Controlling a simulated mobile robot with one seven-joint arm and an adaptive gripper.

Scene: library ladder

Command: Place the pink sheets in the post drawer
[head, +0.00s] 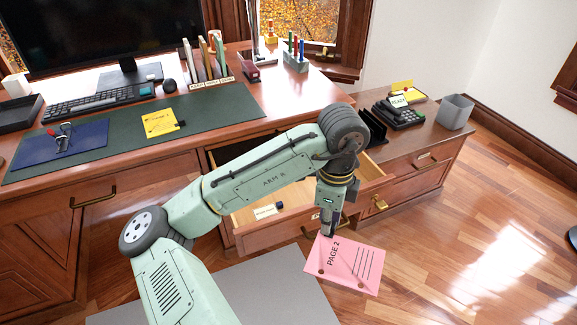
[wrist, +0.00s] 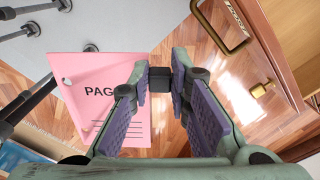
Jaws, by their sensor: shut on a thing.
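My gripper (head: 328,232) points down and is shut on a small black block (wrist: 160,78) at the edge of the pink sheets (head: 345,268). The sheets are marked PAGE 2 and hang tilted in the air in front of the desk. They also show in the wrist view (wrist: 100,95), left of my fingers. The post drawer (head: 275,238) is pulled open behind and above the sheets. Its POST label (wrist: 236,15) shows in the wrist view. My arm hides part of the drawer's inside.
A pale slip with a black block (head: 266,211) lies in the drawer. A yellow note (head: 160,123) lies on the green desk mat (head: 220,105). The lower cabinet (head: 430,145) at right bears a black phone (head: 400,112) and a grey bin (head: 456,111).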

